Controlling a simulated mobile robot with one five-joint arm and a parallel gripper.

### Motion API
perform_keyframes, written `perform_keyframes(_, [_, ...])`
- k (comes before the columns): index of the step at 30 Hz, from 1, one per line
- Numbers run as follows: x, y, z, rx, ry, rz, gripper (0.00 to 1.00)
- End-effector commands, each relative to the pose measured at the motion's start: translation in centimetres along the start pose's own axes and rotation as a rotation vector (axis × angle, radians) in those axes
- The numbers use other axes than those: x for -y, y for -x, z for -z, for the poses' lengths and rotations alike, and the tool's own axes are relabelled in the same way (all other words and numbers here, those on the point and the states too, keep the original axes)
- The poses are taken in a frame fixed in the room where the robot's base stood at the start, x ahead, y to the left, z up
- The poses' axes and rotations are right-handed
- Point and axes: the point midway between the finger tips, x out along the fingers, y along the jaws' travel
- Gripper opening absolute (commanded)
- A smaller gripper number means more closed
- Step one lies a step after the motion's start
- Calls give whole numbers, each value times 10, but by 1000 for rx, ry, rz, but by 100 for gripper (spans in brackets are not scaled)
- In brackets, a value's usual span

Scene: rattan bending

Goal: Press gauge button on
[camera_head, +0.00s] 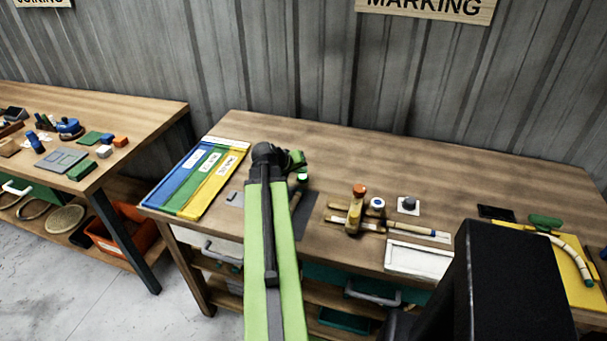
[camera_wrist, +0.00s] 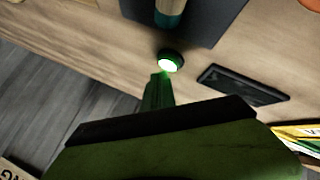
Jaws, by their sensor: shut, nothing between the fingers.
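A small round green button (camera_wrist: 169,62) with a bright, glowing white top sits on the wooden bench in the wrist view, beside a dark mat. In the head view a small green and white spot (camera_head: 303,178), probably the same button, shows just beside my gripper. My gripper (camera_wrist: 159,78) is shut and empty, its green fingers pointing at the button. The fingertips are right at the near edge of the button's glowing top; I cannot tell whether they touch it. In the head view my gripper (camera_head: 297,162) is partly hidden by my wrist.
A dark mat (camera_wrist: 215,14) bears a tan and teal rod end (camera_wrist: 168,12). A black flat device (camera_wrist: 240,84) lies to the right. In the head view, blue, green and yellow strips (camera_head: 195,180) lie left, a wooden tool (camera_head: 355,212) and white tray (camera_head: 418,259) right. The rear bench is clear.

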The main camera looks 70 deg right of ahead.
Motion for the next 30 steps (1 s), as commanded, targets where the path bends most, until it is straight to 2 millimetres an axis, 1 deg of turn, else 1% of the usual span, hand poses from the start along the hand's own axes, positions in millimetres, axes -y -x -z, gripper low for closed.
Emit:
perform_keyframes(1, [-6, 8, 6, 0, 0, 0, 0])
perform_keyframes(3, [-11, 14, 10, 0, 0, 0, 0])
perform_keyframes(13, [-28, 39, 28, 0, 0, 0, 0])
perform_keyframes(27, [-27, 37, 27, 0, 0, 0, 0])
perform_keyframes(29, [-22, 39, 29, -5, 6, 4, 0])
perform_keyframes(30, [-13, 43, 32, -12, 16, 12, 0])
